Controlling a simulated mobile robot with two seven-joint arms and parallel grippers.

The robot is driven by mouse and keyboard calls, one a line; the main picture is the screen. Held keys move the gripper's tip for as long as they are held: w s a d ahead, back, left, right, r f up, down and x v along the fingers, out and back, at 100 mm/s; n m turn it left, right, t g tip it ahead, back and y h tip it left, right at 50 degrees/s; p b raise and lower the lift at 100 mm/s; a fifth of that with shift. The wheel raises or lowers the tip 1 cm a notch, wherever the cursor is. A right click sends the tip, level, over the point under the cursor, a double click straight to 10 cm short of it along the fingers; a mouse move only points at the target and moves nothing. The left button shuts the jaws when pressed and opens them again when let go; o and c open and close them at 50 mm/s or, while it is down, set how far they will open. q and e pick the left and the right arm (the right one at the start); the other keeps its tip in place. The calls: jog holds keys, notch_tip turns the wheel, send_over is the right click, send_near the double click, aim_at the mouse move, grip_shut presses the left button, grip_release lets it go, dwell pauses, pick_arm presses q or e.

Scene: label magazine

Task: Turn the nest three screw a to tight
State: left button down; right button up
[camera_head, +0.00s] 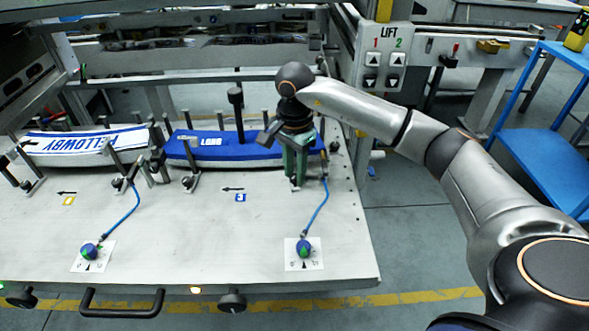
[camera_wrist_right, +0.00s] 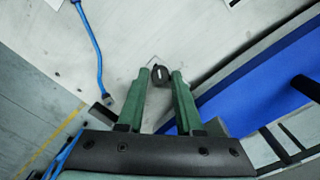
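In the right wrist view a small black screw head (camera_wrist_right: 160,74) with a white line across it sits on the pale plate. I take it for the nest three screw a. The green fingers of my right gripper (camera_wrist_right: 161,76) are open, with one fingertip on each side of the head. I cannot tell whether they touch it. In the head view my right gripper (camera_head: 299,175) points down at the right end of nest three, next to the blue label stack (camera_head: 205,149), and hides the screw. My left gripper is not in view.
A white label stack (camera_head: 85,144) lies in the nest to the left. Upright posts and clamps stand around both stacks. A blue cable (camera_head: 319,205) runs to a blue knob (camera_head: 304,247) on a white card. The front of the plate (camera_head: 200,255) is mostly clear.

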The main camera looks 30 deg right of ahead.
grip_shut()
